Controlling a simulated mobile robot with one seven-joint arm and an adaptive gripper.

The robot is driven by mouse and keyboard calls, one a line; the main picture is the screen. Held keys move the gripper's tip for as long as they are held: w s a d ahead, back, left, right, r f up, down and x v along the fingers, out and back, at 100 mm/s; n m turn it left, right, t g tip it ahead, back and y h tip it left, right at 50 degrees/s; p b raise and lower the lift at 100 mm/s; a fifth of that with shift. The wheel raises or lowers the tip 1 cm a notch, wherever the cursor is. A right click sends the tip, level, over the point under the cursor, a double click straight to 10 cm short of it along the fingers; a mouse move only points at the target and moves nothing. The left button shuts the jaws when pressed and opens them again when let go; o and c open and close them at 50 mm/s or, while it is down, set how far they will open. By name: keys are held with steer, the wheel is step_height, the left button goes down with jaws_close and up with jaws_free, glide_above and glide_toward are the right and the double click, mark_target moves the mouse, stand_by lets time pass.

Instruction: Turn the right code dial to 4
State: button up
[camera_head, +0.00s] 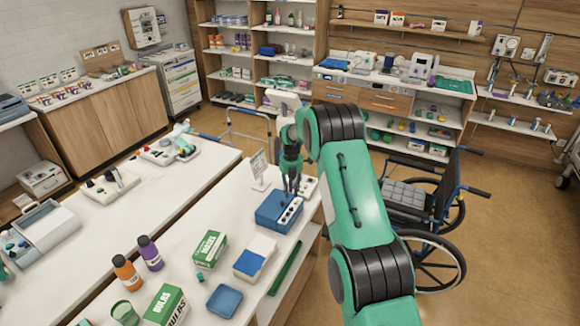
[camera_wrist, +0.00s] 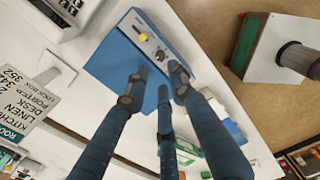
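A blue box (camera_head: 270,211) with a pale sloped panel stands on the white counter, below my gripper. In the wrist view, the box (camera_wrist: 117,62) carries a panel (camera_wrist: 180,45) with a yellow knob (camera_wrist: 142,37) and a dark knob (camera_wrist: 160,55). I cannot read any dial's number, and a finger covers part of the panel. My gripper (camera_head: 291,192) points down over the box's panel side. In the wrist view, my gripper's fingers (camera_wrist: 158,78) are spread apart with nothing seen between them. I cannot tell whether a fingertip touches a dial.
A sign (camera_wrist: 28,105) beside the box lists words and numbers, partly cut off. On the counter stand a green-white carton (camera_head: 209,248), a blue-white box (camera_head: 255,257), a blue tray (camera_head: 224,301) and bottles (camera_head: 150,253). A wheelchair (camera_head: 425,205) stands to the right.

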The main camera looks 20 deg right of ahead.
steer(key=s+a+r+m, duration=0.1)
steer(key=s+r+m, duration=0.1)
steer(key=r, duration=0.5)
steer(key=s+a+r+m+b, duration=0.1)
steer(key=s+r+m, duration=0.1)
steer(key=s+r, duration=0.2)
steer(key=s+a+r+m+t+b, duration=0.1)
steer(key=s+r+m, duration=0.1)
steer(key=r, duration=0.8)
steer(key=shift+s+a+r, duration=0.15)
steer(key=shift+s+a, duration=0.15)
steer(key=shift+s, duration=0.25)
steer(key=shift+c, duration=0.2)
steer(key=w+d+f+m+b, duration=0.1)
steer(key=w+f+m, duration=0.3)
steer(key=f+m, duration=0.4)
steer(key=w+d+f+m+b, duration=0.1)
steer(key=w+f+m, duration=0.4)
steer(key=f+m, duration=0.3)
steer(key=shift+d+f+m+g+h, duration=0.2)
steer(key=shift+m+g+h, duration=0.2)
steer(key=shift+m, duration=0.9)
steer(key=shift+f, duration=0.2)
